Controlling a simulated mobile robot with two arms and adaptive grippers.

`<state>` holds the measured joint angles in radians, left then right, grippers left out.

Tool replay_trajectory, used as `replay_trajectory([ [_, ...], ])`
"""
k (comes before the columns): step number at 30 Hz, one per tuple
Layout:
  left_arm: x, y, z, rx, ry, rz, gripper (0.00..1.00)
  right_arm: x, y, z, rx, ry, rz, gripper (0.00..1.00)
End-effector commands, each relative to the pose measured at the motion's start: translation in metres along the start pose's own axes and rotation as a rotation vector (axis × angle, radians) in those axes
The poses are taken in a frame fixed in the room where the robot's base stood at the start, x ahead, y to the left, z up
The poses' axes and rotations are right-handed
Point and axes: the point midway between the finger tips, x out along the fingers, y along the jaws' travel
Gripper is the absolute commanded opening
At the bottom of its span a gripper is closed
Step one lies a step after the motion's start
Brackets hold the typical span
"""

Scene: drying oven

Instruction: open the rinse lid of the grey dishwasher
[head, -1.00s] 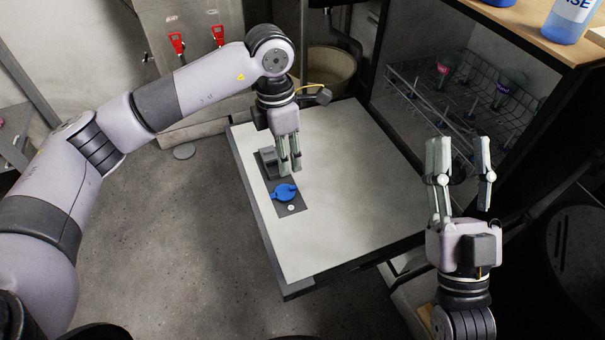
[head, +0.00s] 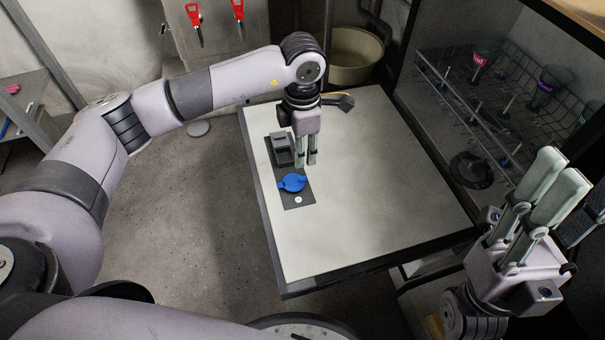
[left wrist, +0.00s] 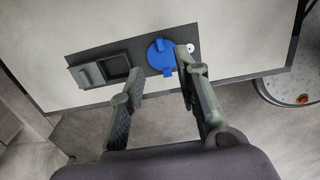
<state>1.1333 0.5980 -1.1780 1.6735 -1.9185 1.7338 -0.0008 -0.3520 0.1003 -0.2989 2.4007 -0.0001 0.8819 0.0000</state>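The grey dishwasher's door (head: 390,190) lies open and flat. On its inner face is a dark dispenser panel (head: 299,202) with a round blue lid (head: 292,183), which sits flat on the panel. I take it for the rinse lid. It also shows in the left wrist view (left wrist: 158,58). My left gripper (head: 306,163) points down just behind the blue lid in the head view. My right gripper (head: 566,185) is open and empty at the right, away from the panel.
A grey dispenser compartment (head: 281,150) stands beside the blue lid; the left wrist view shows its open cavity (left wrist: 117,67). A wire rack (head: 480,100) holds cups inside the dishwasher. A beige bucket (head: 355,55) stands behind the door. Most of the door is bare.

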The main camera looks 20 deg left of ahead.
Motion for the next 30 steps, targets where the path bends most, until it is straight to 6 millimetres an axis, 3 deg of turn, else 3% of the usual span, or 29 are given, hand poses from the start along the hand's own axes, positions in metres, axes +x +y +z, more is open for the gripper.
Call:
replay_trajectory([
  [6,0.051,-0.001,0.0,0.0,0.001,-0.004,0.3,-0.018,0.0,0.0,0.002,0.022,0.0,0.4],
  [12,0.079,-0.001,0.0,0.001,0.0,-0.003,0.3,-0.027,0.0,0.002,0.001,0.021,0.0,0.4],
  [26,0.089,-0.001,0.0,0.001,-0.001,-0.001,0.3,-0.029,0.0,0.003,0.001,0.019,0.0,0.4],
  [30,0.089,-0.001,0.0,0.001,-0.001,-0.001,0.21,-0.029,0.0,0.003,0.002,0.019,0.0,0.4],
])
